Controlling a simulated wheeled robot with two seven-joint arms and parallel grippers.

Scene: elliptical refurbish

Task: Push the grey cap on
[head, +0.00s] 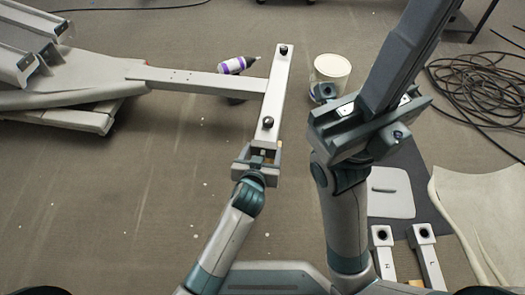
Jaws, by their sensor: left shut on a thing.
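A pale crossbar (276,92) with two black knobs lies across the end of a long pale beam (195,82), forming a T. My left gripper (262,157) is at the near end of the crossbar, shut on a small grey piece in line with the bar, which looks like the grey cap. The jaws hide most of it, and I cannot tell whether it is seated or apart from the bar. My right gripper (368,122) is raised to the right of the crossbar. A long dark grey bar (405,55) rises from it; its grip on that bar is unclear.
A purple-labelled bottle (236,66) lies beyond the beam. A white tub (331,70) stands right of the crossbar. Coiled black cable (482,92) lies at the right. Two pale posts (427,255) and a curved pale panel (480,205) lie at lower right.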

